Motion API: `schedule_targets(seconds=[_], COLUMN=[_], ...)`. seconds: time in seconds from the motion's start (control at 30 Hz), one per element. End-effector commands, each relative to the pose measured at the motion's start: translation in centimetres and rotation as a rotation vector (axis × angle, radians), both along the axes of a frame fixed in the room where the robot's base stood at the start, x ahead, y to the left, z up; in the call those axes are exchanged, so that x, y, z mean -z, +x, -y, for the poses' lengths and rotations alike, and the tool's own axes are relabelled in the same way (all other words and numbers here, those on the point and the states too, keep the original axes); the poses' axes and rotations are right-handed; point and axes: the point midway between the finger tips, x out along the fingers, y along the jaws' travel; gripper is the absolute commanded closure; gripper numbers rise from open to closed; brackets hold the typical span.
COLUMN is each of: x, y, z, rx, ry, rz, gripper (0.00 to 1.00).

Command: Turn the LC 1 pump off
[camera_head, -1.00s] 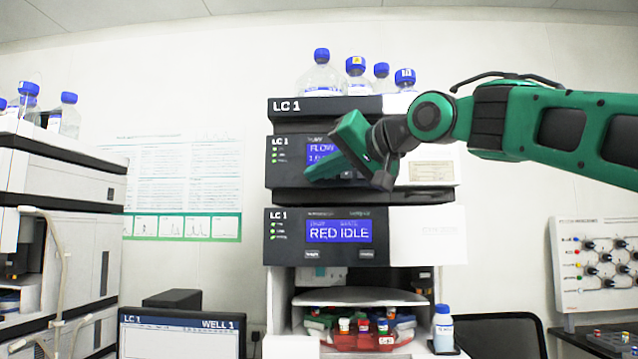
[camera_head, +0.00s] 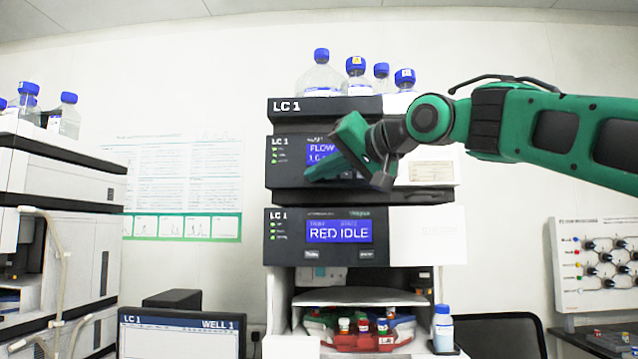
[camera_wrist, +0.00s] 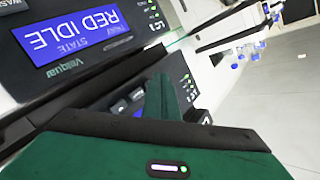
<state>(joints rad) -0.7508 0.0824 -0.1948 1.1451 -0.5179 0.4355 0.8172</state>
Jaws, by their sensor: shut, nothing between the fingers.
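The LC 1 pump (camera_head: 285,176) is the dark-fronted module in the upper part of the middle stack. Its blue display (camera_head: 320,149) reads "FLOW" with a partly covered number below, and green lights show at its left. My gripper (camera_head: 309,178) is shut and empty in front of the pump's lower panel, hiding much of it. In the wrist view, the finger (camera_wrist: 160,80) reaches in front of the pump panel, beside small buttons (camera_wrist: 122,105) and green lights (camera_wrist: 188,85). I cannot tell whether the finger touches anything.
The module below (camera_head: 340,232) reads "RED IDLE", with two buttons under its display. Blue-capped bottles (camera_head: 321,75) stand on top. An open bay with a red tray (camera_head: 365,342) is underneath, a bottle (camera_head: 443,330) to its right. A monitor (camera_head: 180,335) stands lower left.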

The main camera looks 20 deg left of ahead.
Motion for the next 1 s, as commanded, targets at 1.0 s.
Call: schedule_targets(seconds=[1.0], x=[0.0], y=[-1.5], z=[0.4], rx=[0.000], ry=[0.000], rz=[0.000], gripper=[1.00])
